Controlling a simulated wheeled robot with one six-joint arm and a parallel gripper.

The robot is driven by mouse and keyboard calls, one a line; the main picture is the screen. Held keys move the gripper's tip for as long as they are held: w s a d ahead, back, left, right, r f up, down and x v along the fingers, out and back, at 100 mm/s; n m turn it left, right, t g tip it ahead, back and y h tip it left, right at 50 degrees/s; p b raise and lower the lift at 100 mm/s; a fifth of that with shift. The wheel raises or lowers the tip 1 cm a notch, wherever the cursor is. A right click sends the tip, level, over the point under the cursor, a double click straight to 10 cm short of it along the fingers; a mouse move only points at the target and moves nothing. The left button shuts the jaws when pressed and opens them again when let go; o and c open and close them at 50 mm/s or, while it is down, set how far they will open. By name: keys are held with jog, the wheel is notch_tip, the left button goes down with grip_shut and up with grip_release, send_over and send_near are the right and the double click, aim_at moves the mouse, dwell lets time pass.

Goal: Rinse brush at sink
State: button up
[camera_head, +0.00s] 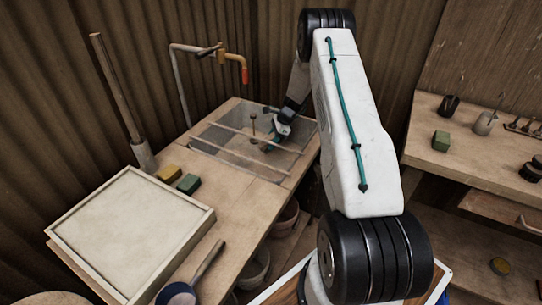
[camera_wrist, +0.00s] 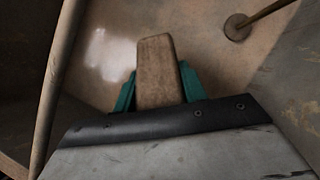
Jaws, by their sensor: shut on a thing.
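The sink (camera_head: 222,152) is a grey basin set into the wooden bench, with thin bars across its top. My gripper (camera_head: 269,146) reaches down into its right side. In the wrist view the teal fingers of my gripper (camera_wrist: 157,88) are shut on a wooden piece, apparently the brush (camera_wrist: 155,62). Only its wooden part shows; any bristles are hidden. A tap (camera_head: 232,60) with an orange end stands behind the sink, on a bent pipe. I cannot tell whether water runs.
A thin rod with a round foot (camera_wrist: 238,27) stands in the basin near the brush. A bar (camera_wrist: 55,85) passes close to my gripper's left. The bench also holds a framed tray (camera_head: 130,228), a yellow block (camera_head: 169,173) and a green block (camera_head: 188,184). A shelf (camera_head: 430,160) stands right.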

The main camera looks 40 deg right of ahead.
aim_at(272, 135)
notch_tip(272, 135, up, 14)
jog(key=shift+r, duration=0.25)
dwell(1.1)
jog(key=shift+r, duration=0.15)
dwell(1.9)
jog(key=shift+r, duration=1.85)
